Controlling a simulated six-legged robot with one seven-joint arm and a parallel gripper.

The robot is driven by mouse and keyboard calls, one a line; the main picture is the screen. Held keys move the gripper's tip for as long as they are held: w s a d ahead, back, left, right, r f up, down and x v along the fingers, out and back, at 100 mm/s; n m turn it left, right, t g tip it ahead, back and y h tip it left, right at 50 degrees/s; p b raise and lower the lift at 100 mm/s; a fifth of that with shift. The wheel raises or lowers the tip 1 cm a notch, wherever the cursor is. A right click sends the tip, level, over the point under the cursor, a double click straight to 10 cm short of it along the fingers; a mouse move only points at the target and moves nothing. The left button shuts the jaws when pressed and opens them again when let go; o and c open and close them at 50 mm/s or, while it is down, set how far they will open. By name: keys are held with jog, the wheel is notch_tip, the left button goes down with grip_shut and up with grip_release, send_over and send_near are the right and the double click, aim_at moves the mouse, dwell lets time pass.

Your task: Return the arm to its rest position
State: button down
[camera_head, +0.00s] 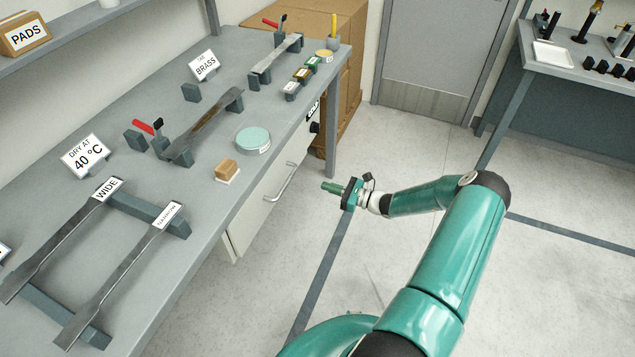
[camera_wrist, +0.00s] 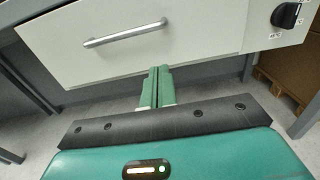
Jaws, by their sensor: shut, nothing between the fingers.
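My green arm reaches out from the lower right in the head view, bent at the elbow. My gripper (camera_head: 331,187) hangs over open floor to the right of the workbench, below the level of its top, pointing left towards the drawer front. In the wrist view my gripper (camera_wrist: 157,88) shows its two green fingers together with nothing between them. The grey drawer front (camera_wrist: 190,35) with its bar handle (camera_wrist: 126,34) lies ahead of the fingertips. The drawer looks shut. I see no contact between the fingers and the drawer.
The workbench (camera_head: 215,215) carries metal strips on racks, a round teal dish (camera_head: 253,140), a tan block (camera_head: 226,168) and sign cards. A dark knob (camera_wrist: 287,15) sits right of the drawer. A cardboard box (camera_head: 345,90) stands behind. A second bench (camera_head: 570,65) is at right. Floor around my arm is clear.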

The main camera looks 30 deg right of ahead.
jog(key=s+a+r+n+g+h, duration=0.2)
jog(key=s+a+r+n+g, duration=0.2)
jog(key=a+r+n+g, duration=0.6)
jog(key=s+a+r+n+g+h, duration=0.2)
jog(key=s+a+r+n+g, duration=0.15)
jog(key=a+r+n, duration=0.75)
jog(key=s+a+r+n+t+h, duration=0.2)
jog(key=s+r+n+h, duration=0.1)
jog(key=s+r, duration=0.6)
jog(key=s+a+r+n+t+h, duration=0.1)
jog(key=s+r+n+t+h, duration=0.2)
jog(key=s+r, duration=0.7)
jog(key=shift+s+a+r+n+h, duration=0.3)
jog(key=shift+s+n+h, duration=0.2)
jog(key=shift+s+n, duration=0.35)
jog(key=shift+s+a, duration=0.1)
jog(key=shift+a, duration=0.05)
